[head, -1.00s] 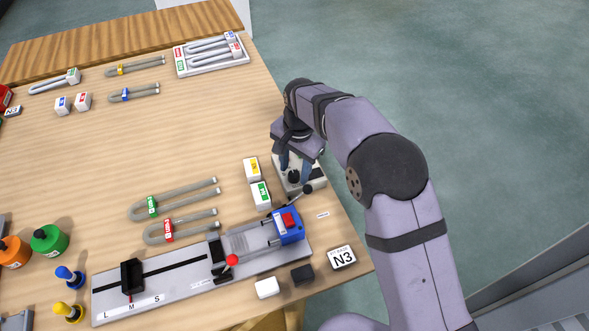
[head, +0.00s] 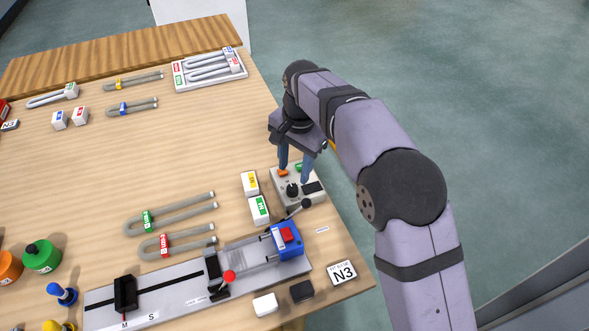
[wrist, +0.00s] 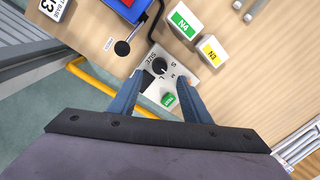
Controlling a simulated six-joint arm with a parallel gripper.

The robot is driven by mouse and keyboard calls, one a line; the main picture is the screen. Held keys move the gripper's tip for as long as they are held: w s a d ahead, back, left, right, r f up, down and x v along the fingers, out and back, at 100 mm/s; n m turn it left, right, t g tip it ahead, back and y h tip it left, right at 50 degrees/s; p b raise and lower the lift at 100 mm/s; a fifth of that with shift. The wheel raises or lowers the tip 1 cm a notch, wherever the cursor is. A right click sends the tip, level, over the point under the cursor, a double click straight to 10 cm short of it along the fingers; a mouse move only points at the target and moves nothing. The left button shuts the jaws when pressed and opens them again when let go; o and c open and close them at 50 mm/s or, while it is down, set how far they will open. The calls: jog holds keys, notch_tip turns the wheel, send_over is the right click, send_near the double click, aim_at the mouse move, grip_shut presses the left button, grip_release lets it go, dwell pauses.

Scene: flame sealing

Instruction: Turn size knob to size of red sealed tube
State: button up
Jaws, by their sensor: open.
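The size knob (head: 292,190) is a black dial on a small grey box (head: 318,199). In the wrist view the knob (wrist: 158,67) has SIZE, S, M and L printed around it; its exact setting is unclear. My gripper (head: 294,177) is open, pointing down above the box, its blue fingers spread near the knob, not visibly gripping it. In the wrist view my fingertips (wrist: 158,82) show on either side of it. A grey U-shaped tube with a red tag (head: 164,242) lies on the table. A red-labelled cap (head: 236,65) sits on a tube in the white tray.
The green- and yellow-labelled white blocks (head: 259,209) stand just left of the box. A black ball-ended lever (head: 306,203) is close in front of it. The blue slide unit (head: 287,243) lies nearer, on a rail with M and S marks. The table's right edge is close.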

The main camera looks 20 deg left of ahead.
aim_at(293, 188)
jog(key=shift+d+m+g+y+p, duration=0.15)
jog(key=shift+m+y+p, duration=0.1)
jog(key=shift+m, duration=0.35)
jog(key=shift+d+m+g+y+p, duration=0.15)
jog(key=shift+m+p, duration=0.1)
jog(key=shift+m, duration=0.35)
jog(key=shift+w+a+f+m+y+p, duration=0.1)
jog(key=shift+f+m+y+p, duration=0.55)
jog(key=shift+f+m, duration=0.95)
jog(key=shift+a+f+m+y+p, duration=0.1)
jog(key=shift+f+m+y+p, duration=0.25)
jog(key=shift+f+m+p, duration=1.25)
jog(key=shift+w+a+f+m+y+p, duration=0.15)
jog(key=shift+f+m+y, duration=0.4)
jog(key=shift+m, duration=1.95)
jog(key=shift+s+d, duration=0.1)
jog(key=shift+c, duration=0.6)
jog(key=c, duration=0.9)
